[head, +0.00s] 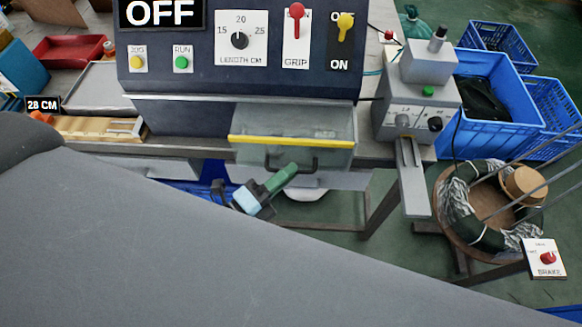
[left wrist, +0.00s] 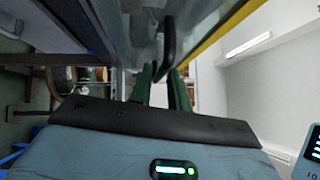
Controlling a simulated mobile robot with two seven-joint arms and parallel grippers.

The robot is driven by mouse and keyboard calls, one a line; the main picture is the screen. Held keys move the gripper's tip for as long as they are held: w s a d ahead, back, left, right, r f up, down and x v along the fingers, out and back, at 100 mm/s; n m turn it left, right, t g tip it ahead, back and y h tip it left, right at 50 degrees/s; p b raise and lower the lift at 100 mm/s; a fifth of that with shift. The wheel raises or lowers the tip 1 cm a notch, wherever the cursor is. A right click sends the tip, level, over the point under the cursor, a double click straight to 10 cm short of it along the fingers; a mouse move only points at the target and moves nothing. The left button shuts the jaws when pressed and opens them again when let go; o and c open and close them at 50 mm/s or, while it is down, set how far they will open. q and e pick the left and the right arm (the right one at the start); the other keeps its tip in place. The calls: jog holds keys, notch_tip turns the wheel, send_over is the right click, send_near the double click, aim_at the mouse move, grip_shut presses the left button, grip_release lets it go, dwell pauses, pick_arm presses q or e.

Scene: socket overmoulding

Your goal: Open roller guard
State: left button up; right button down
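The roller guard (head: 335,151) is a clear panel with a yellow strip along its top, on the machine's front in the head view. A black handle (head: 312,166) sits on its lower part. My left gripper (head: 291,170) has green fingers reaching up to the handle's left side. In the left wrist view the two fingers (left wrist: 160,88) are apart. The dark handle (left wrist: 168,45) reaches down into the space at their tips. I cannot tell whether they touch it. The yellow strip (left wrist: 218,33) runs beside it. My right gripper is not in view.
The machine's control panel (head: 265,75) shows an OFF display (head: 160,13). A grey box unit with a chute (head: 413,180) stands right of the guard. Blue crates (head: 520,100), a wire reel (head: 465,235) and a brake sign (head: 544,258) are further right. My grey arm covers the lower left.

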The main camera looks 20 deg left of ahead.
pick_arm(q)
jog(key=shift+x, duration=0.8)
jog(key=shift+w+d, duration=0.1)
jog(key=shift+w, duration=0.05)
grip_shut()
